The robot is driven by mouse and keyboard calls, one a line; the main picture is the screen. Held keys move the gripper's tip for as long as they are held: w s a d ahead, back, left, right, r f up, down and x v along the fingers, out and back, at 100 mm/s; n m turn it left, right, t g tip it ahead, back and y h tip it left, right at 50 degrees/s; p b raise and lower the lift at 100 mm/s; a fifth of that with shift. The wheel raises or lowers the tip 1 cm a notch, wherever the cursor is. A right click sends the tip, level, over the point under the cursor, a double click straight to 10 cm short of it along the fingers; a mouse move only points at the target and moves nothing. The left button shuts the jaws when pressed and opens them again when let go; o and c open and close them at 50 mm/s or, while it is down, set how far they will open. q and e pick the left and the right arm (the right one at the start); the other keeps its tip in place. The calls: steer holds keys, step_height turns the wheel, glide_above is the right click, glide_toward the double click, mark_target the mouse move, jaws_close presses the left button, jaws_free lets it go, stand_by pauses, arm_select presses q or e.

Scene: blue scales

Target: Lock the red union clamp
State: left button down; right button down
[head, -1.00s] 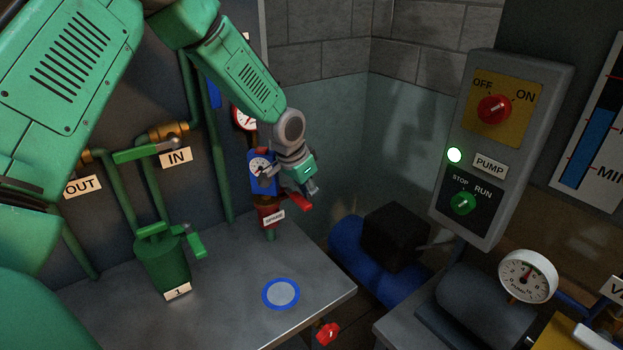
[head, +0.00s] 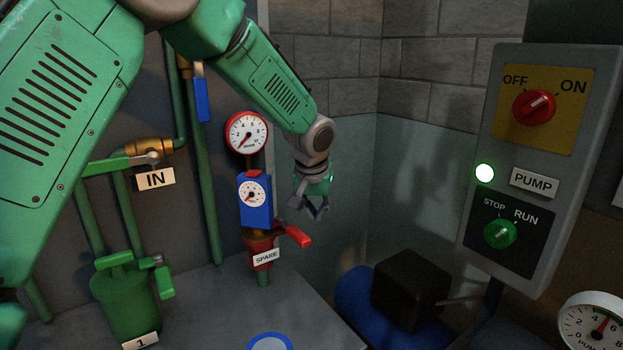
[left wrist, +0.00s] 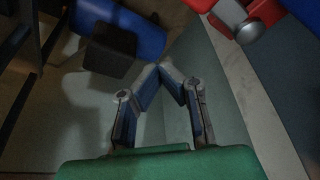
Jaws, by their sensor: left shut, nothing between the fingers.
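The red union clamp (head: 261,247) sits on the vertical pipe below a blue gauge block (head: 255,203), above a "SPARE" label. Its red lever (head: 298,236) sticks out to the right. In the left wrist view part of a red piece (left wrist: 262,14) with a round metal end shows at the top right. My left gripper (head: 319,213) hangs to the right of the clamp, a little above the lever tip, and looks apart from it. In the left wrist view its fingertips (left wrist: 172,72) meet with nothing between them. My right gripper is not in view.
A green canister (head: 125,298) stands on the grey bench at the left, under green pipes and the "IN" valve (head: 122,165). A round red-rimmed gauge (head: 246,133) is above the clamp. The pump panel (head: 530,165) is at the right, its green light lit. A blue motor (head: 355,292) lies low behind the bench.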

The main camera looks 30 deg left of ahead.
arm_select(q)
steer(key=w+a, duration=0.2)
steer(key=w, duration=0.2)
steer(key=p+v, duration=0.2)
steer(key=v, duration=0.8)
steer(key=shift+s+d, duration=0.2)
steer(key=shift+s, duration=0.15)
